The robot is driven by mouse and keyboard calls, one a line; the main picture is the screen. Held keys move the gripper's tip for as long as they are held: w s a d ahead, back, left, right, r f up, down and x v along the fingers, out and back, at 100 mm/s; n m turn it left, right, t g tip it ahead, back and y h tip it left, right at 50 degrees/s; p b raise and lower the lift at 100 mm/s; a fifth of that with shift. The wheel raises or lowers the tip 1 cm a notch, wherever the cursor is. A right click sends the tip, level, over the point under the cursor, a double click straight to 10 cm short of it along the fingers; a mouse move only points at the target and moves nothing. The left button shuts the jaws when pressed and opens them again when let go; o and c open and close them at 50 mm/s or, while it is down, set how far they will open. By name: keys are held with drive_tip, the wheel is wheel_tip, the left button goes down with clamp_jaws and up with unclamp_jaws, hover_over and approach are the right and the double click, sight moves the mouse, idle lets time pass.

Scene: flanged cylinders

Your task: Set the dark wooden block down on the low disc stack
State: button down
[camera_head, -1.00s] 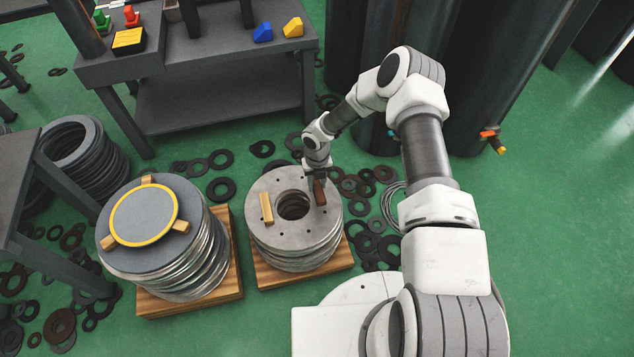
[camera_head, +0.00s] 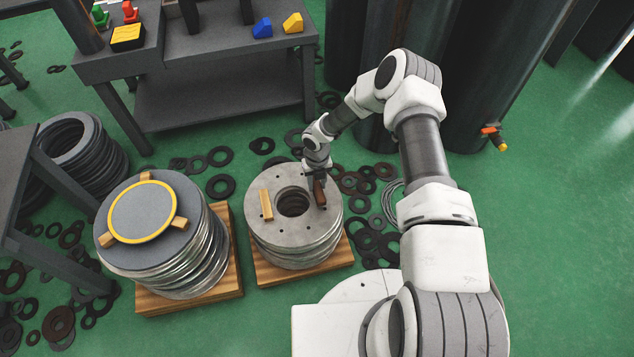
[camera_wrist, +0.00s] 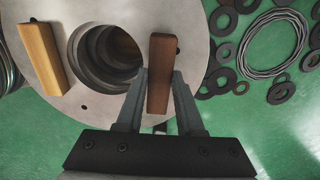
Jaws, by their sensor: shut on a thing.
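The dark wooden block (camera_head: 319,192) is between the fingers of my gripper (camera_head: 317,181), over the right part of the low disc stack's (camera_head: 284,236) top disc. In the wrist view, the gripper (camera_wrist: 160,92) is shut on the near part of the dark block (camera_wrist: 162,62), whose far end reaches over the disc (camera_wrist: 98,12) to the right of the centre hole. I cannot tell whether the block touches the disc. A light wooden block (camera_head: 266,205) lies on the disc left of the hole and shows in the wrist view (camera_wrist: 42,58).
A taller disc stack (camera_head: 180,262) with a yellow-ringed plate (camera_head: 142,212) stands to the left. Behind is a grey table (camera_head: 225,45) with coloured blocks. Loose dark rings (camera_head: 221,186) and a wire coil (camera_wrist: 272,45) lie on the green floor.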

sight(317, 186)
drive_tip(key=shift+f, duration=1.15)
drive_tip(key=shift+c, duration=2.3)
unclamp_jaws()
drive_tip(key=shift+r, duration=0.1)
wheel_tip(317, 186, up, 17)
drive_tip(key=p, duration=0.6)
drive_tip(key=shift+r, duration=0.15)
